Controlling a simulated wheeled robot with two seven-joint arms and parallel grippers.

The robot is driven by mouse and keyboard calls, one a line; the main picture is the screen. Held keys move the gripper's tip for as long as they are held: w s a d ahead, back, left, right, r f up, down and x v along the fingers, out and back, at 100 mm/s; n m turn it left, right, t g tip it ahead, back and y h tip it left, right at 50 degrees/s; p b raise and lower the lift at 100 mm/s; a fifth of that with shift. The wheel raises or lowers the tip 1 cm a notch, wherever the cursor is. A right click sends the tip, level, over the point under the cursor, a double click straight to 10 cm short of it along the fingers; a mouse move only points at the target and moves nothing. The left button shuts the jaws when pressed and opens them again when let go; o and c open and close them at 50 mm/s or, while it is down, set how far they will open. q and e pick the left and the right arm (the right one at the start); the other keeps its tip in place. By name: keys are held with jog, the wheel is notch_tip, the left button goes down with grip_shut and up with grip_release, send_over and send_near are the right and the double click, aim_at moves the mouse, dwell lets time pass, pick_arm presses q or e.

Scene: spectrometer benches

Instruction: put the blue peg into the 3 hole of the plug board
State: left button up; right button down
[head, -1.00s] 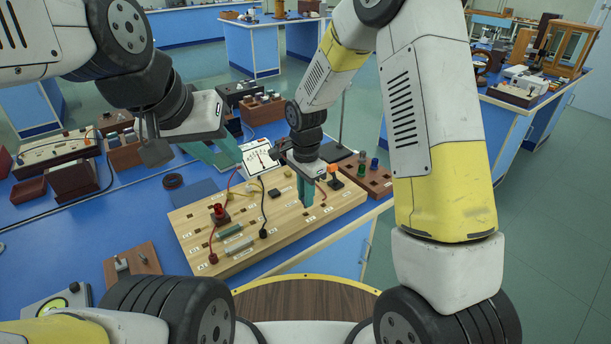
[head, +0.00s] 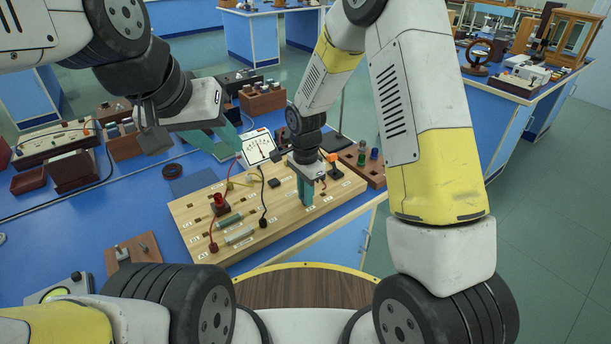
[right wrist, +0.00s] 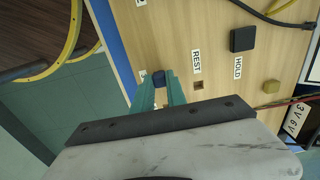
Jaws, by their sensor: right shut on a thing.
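The wooden plug board (head: 278,225) lies on the blue bench and carries holes with small white labels. My right gripper (head: 307,203) is low at the board's front right part. In the right wrist view, its teal fingers (right wrist: 160,92) are shut on a dark blue peg (right wrist: 158,77), whose end shows between the fingertips. A label (right wrist: 142,76) beside the peg is too small to read; I cannot tell which hole is the 3 hole, or whether the peg is in a hole. My left gripper (head: 222,145) is open and empty above the bench, behind the board.
The board bears a red terminal (head: 220,203), green cylinders (head: 230,220) and cables. A white meter (head: 258,147) stands behind it. A wooden rack with coloured pegs (head: 363,161) stands at its right. In the right wrist view, an empty square hole (right wrist: 197,85) is near the REST label (right wrist: 196,62).

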jog(key=c, duration=1.3)
grip_release()
jog(key=shift+o, duration=0.2)
